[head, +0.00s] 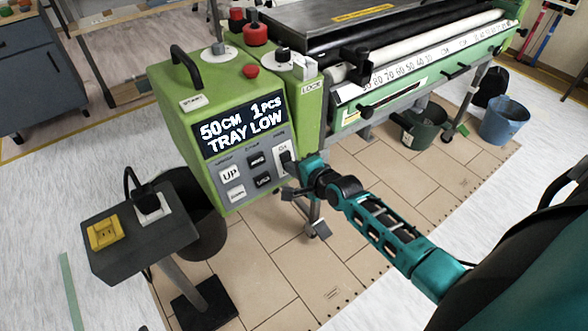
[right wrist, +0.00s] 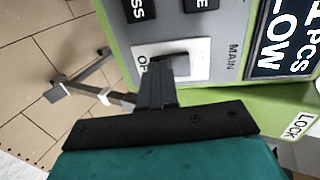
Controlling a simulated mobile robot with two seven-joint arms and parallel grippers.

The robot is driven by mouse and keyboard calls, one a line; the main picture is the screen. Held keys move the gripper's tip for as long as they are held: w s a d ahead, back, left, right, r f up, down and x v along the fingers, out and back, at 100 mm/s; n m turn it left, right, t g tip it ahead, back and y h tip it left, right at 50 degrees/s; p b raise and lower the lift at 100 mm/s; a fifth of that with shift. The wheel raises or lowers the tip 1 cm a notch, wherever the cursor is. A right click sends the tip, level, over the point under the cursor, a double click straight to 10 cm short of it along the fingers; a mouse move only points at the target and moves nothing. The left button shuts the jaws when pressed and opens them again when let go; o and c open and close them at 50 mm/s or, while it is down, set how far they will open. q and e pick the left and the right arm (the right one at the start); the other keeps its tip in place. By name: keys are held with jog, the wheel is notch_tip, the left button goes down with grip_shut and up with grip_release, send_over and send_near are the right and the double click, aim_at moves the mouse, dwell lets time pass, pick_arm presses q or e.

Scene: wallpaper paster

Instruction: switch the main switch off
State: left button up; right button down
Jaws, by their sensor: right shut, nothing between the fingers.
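The main switch (head: 283,152) is a white plate with a black rocker at the lower right of the green machine's grey control panel. "On" shows at its upper part in the head view. In the right wrist view the white switch plate (right wrist: 200,58) lies beside the printed word "MAIN", with its black rocker partly behind my fingertips. My right gripper (head: 289,167) is shut and empty, its tips at the lower end of the switch. In the right wrist view the fingers (right wrist: 157,75) overlap the rocker; I cannot tell whether they touch it. My left gripper is out of view.
The display (head: 240,122) is lit and reads "50CM 1PCS TRAY LOW". Several buttons (head: 230,174) sit left of the switch. A red button (head: 251,71) is on the machine's top. A grey pedestal (head: 130,262) with a yellow box (head: 105,234) stands at lower left.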

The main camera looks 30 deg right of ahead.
pick_arm(q)
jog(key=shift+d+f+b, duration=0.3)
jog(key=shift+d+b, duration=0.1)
jog(key=shift+b, duration=0.45)
pick_arm(e)
jog(key=shift+w+f+t, duration=0.1)
jog(key=shift+w+t, duration=0.05)
jog(key=shift+t, duration=0.25)
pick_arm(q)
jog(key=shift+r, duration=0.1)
pick_arm(e)
jog(key=shift+w+r+p, duration=0.2)
jog(key=shift+r+p, duration=0.65)
jog(key=shift+p, duration=0.1)
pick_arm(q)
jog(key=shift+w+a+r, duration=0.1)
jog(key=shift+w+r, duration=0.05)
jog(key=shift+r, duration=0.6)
pick_arm(e)
jog(key=shift+a, duration=0.1)
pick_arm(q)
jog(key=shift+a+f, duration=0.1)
pick_arm(e)
jog(key=shift+s+f, duration=0.1)
jog(key=shift+f, duration=0.05)
